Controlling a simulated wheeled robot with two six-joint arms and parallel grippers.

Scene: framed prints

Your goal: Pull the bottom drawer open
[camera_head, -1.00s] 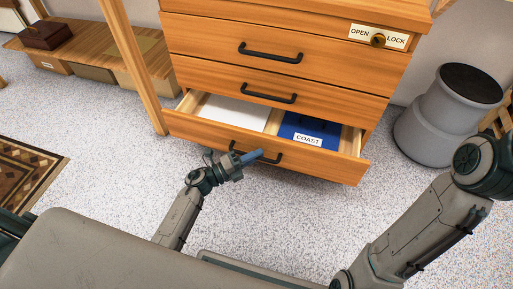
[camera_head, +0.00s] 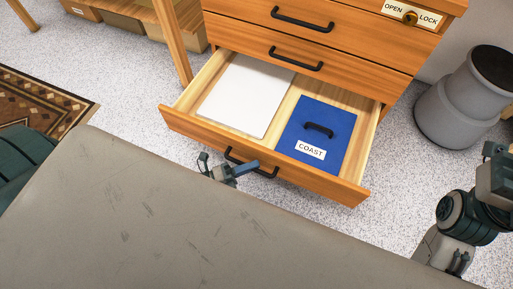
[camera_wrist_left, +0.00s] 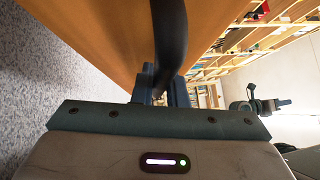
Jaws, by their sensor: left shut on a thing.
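The bottom drawer (camera_head: 205,134) of the wooden cabinet stands well open, its front toward me. Inside lie a white flat item (camera_head: 246,95) on the left and a blue panel (camera_head: 330,125) with a black handle and a "COAST" label on the right. My left gripper (camera_head: 245,168) is at the drawer's black handle (camera_head: 266,172), shut on it. In the left wrist view the dark handle (camera_wrist_left: 169,40) runs up from between the fingers (camera_wrist_left: 163,88), beside the wooden front.
Two drawers above, each with a black handle (camera_head: 296,58), are shut. An OPEN/LOCK plate (camera_head: 411,15) is at the cabinet's upper right. A grey cylindrical bin (camera_head: 462,105) stands right of the cabinet. A patterned rug (camera_head: 40,105) lies at the left.

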